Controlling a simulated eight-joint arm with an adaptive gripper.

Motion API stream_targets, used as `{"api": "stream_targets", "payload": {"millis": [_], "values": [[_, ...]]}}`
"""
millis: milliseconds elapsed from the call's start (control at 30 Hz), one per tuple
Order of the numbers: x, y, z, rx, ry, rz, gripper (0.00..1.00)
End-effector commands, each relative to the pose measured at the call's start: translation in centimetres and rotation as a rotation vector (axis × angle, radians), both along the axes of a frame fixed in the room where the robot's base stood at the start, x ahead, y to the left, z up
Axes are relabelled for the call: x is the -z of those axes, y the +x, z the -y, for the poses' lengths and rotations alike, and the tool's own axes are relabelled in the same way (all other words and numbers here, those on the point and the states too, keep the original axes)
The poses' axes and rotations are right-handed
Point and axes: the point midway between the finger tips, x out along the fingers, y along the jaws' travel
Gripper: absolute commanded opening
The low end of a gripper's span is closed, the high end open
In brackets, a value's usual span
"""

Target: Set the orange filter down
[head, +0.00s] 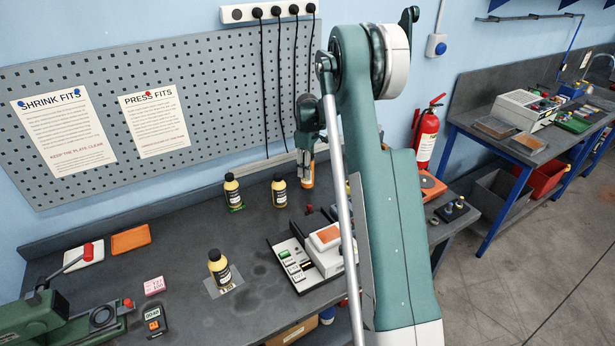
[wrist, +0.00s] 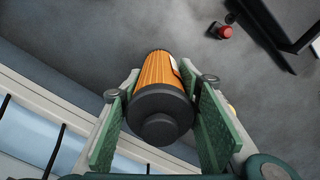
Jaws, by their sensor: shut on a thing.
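The orange filter (head: 308,178) is a ribbed cylinder with a black end, seen partly under my gripper (head: 306,158) near the back of the bench (head: 185,205). In the wrist view the filter (wrist: 157,70) lies between the green pads of my gripper (wrist: 162,100), its black end towards the camera and a pale label at its side. My gripper is shut on it. The filter's far end is hidden in the wrist view, so I cannot tell whether it touches the bench.
A tray (head: 284,284) with a white device (head: 326,253) is in front. A green press (head: 55,320) stands at front left. The pegboard (head: 200,80) rises behind.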

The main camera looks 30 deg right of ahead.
Motion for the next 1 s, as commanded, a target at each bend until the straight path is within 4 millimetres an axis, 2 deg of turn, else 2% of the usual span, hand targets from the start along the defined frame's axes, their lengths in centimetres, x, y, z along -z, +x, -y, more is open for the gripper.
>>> {"api": "stream_targets", "payload": {"millis": [367,700,1000], "values": [[0.2,0.0,0.0,0.000,0.000,0.000,0.14],[3.3,0.0,0.0,0.000,0.000,0.000,0.14],[3.8,0.0,0.0,0.000,0.000,0.000,0.14]]}}
